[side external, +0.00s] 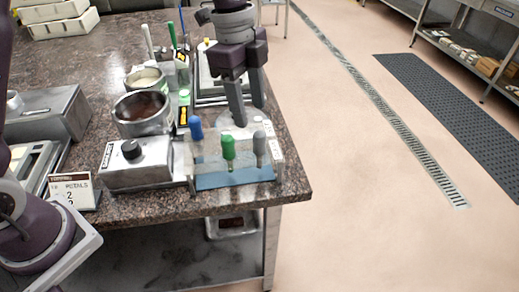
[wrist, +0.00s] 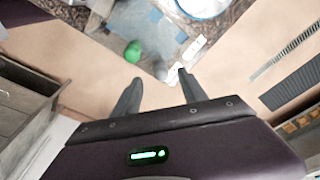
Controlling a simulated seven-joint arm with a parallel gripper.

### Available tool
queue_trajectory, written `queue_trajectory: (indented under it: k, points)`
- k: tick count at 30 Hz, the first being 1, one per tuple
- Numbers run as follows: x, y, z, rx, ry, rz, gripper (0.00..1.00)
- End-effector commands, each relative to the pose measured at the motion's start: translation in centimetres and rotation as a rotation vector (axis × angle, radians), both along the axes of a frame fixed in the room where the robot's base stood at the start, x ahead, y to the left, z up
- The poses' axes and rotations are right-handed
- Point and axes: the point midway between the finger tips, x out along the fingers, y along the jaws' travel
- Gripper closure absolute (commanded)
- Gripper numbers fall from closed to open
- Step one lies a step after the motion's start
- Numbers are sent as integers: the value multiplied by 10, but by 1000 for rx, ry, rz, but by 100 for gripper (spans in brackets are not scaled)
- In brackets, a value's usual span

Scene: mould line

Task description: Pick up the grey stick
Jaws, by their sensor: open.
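The grey stick (side external: 259,146) stands upright at the right end of a clear stand with a blue base (side external: 235,181), at the table's front corner. A green stick (side external: 228,150) and a blue stick (side external: 196,128) stand to its left in the same stand. My gripper (side external: 250,114) points down, open and empty, above and close to the grey stick. In the wrist view, a small grey tip (wrist: 160,70) shows between the open fingers (wrist: 159,77), likely the grey stick. The green stick (wrist: 133,50) lies just beyond the left finger. The grey stick's lower part is hard to make out.
A metal control box with a black knob (side external: 131,150) and a round metal pot (side external: 142,112) stand left of the stand. More sticks and a framed tray stand behind. The granite table edge (side external: 302,185) is close on the right.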

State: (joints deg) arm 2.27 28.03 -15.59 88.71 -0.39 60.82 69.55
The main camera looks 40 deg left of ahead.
Motion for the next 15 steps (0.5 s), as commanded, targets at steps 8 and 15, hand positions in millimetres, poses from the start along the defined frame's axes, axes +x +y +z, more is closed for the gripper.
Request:
queue_trajectory:
  k: [8, 15]
  points:
    - [2, -13, -37, -7, 10, -37, 50]
    - [2, -23, -73, -6, 8, -33, 50]
